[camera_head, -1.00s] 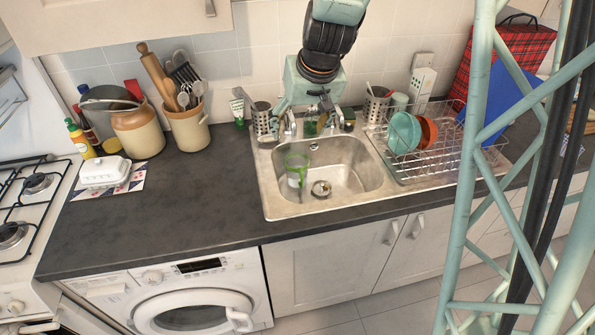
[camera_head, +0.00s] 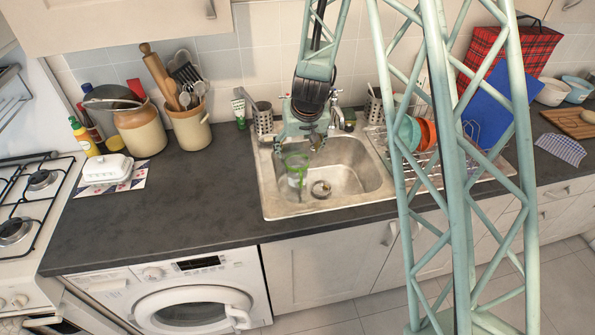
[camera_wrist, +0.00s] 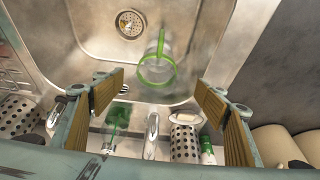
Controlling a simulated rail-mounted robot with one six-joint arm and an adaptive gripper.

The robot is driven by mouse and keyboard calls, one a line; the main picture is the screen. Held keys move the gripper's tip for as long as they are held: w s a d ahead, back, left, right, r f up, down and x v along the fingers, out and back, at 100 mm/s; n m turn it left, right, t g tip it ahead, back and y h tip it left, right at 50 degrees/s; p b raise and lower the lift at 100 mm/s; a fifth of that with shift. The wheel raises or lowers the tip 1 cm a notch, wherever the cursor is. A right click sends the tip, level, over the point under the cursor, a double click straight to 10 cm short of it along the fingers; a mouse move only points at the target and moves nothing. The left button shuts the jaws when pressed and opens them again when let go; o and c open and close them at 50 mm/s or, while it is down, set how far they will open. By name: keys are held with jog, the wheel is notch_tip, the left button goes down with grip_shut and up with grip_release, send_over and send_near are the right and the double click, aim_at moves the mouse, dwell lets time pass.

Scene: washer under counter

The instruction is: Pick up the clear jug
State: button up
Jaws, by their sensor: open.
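The clear jug (camera_head: 296,172) has a green rim and green handle and stands in the left part of the metal sink (camera_head: 267,194). In the wrist view the jug (camera_wrist: 157,72) is seen from above, ahead of and between my fingers, with its handle pointing away toward the top of the picture. My gripper (camera_head: 303,138) is over the back edge of the sink, close behind and above the jug. In the wrist view my gripper (camera_wrist: 158,82) is open, with its two wooden-faced fingers wide apart and nothing between them. The jug's see-through body is hard to make out.
The tap (camera_wrist: 152,132), a perforated metal holder (camera_wrist: 184,143) and a green-and-white tube (camera_wrist: 207,148) stand behind the sink, near my fingers. A dish rack (camera_head: 433,160) with bowls is at right. The counter (camera_head: 190,205) left of the sink is clear.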

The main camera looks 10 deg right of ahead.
aim_at(297, 167)
jog(key=shift+w+d+f, duration=0.1)
jog(key=shift+w+f, duration=0.1)
jog(key=shift+f, duration=0.35)
jog(key=shift+f, duration=0.1)
jog(key=b+x, duration=0.4)
jog(key=x, duration=0.4)
jog(key=shift+f, duration=0.15)
jog(key=shift+w, duration=0.1)
jog(key=shift+f, duration=0.1)
dwell(0.4)
jog(key=shift+d+b+x, duration=0.15)
jog(key=shift+b+x, duration=0.4)
jog(key=shift+x, duration=0.2)
jog(key=shift+d+b+x, duration=0.1)
jog(key=shift+b+x, duration=0.4)
jog(key=shift+x, duration=0.2)
jog(key=shift+b+x, duration=0.4)
jog(key=shift+x, duration=0.65)
jog(key=shift+c, duration=0.4)
